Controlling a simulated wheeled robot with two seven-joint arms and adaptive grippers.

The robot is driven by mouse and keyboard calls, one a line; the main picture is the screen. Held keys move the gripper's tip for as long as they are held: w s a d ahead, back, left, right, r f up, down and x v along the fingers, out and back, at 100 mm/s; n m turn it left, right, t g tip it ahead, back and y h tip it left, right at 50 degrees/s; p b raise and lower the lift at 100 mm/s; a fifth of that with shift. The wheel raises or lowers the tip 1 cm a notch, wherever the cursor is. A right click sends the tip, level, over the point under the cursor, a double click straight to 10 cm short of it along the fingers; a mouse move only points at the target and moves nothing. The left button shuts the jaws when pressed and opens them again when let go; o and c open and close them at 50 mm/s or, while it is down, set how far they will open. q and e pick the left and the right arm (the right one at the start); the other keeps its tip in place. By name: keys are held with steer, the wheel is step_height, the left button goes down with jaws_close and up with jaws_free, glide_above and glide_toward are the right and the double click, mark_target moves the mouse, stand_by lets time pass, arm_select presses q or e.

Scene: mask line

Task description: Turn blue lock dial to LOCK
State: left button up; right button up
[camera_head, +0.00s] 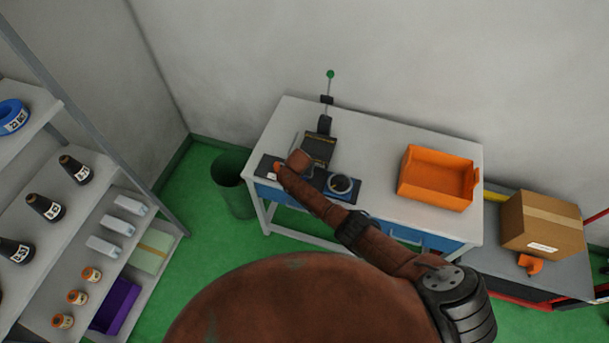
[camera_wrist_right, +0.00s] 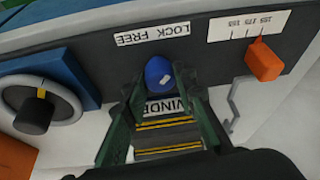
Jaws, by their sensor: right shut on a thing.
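The blue lock dial (camera_wrist_right: 158,70) sits on the dark front panel (camera_wrist_right: 205,50) in the right wrist view. It is a round blue knob with a small white mark on its lower right face. A white label reading LOCK and FREE (camera_wrist_right: 152,33) is just above it in that view. My right gripper (camera_wrist_right: 160,82) is shut on the dial, with one green finger on each side. In the head view my right gripper (camera_head: 288,168) is over the left part of the machine on the bench and hides the dial. My left gripper is not in view.
A handwheel (camera_wrist_right: 40,100) on a blue block is left of the dial in the wrist view. An orange slider (camera_wrist_right: 263,60) under a scale is right of it. An orange bin (camera_head: 437,178) stands on the white bench (camera_head: 385,130). A shelf rack is at left.

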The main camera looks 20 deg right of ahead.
steer(key=shift+m, duration=0.6)
steer(key=shift+h, duration=0.3)
steer(key=o, duration=1.1)
steer(key=shift+o, duration=0.2)
steer(key=shift+r, duration=0.1)
steer(key=shift+s+a+r, duration=0.1)
steer(key=shift+a+r, duration=0.15)
steer(key=shift+r, duration=0.25)
steer(key=v, duration=1)
steer(key=shift+r, duration=0.4)
